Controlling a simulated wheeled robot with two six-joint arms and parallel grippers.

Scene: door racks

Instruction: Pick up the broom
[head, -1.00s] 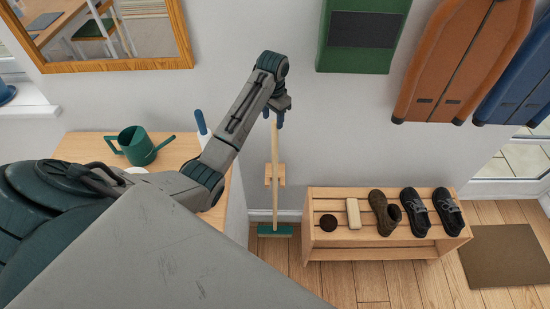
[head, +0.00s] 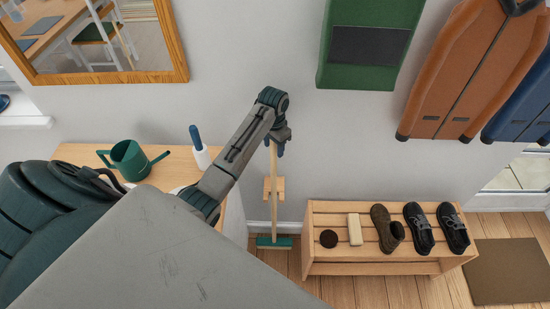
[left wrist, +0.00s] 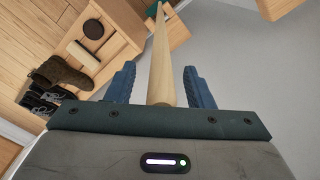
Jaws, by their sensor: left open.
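The broom (head: 274,205) stands upright against the wall, with a pale wooden handle and a green head (head: 274,242) on the floor. A small wooden holder (head: 280,187) on the wall sits around or beside its handle. My left gripper (head: 273,146) is at the upper part of the handle. In the left wrist view, the broom handle (left wrist: 160,62) runs between the two blue fingers of my left gripper (left wrist: 159,82). The fingers are open, with gaps on both sides of the handle. My right gripper is not in view.
A wooden shoe rack (head: 370,268) with several shoes, a brush and a round tin stands right of the broom. A wooden cabinet top (head: 80,152) at left holds a green watering can (head: 131,160). A green wall box (head: 368,80) and hanging coats (head: 462,75) are above.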

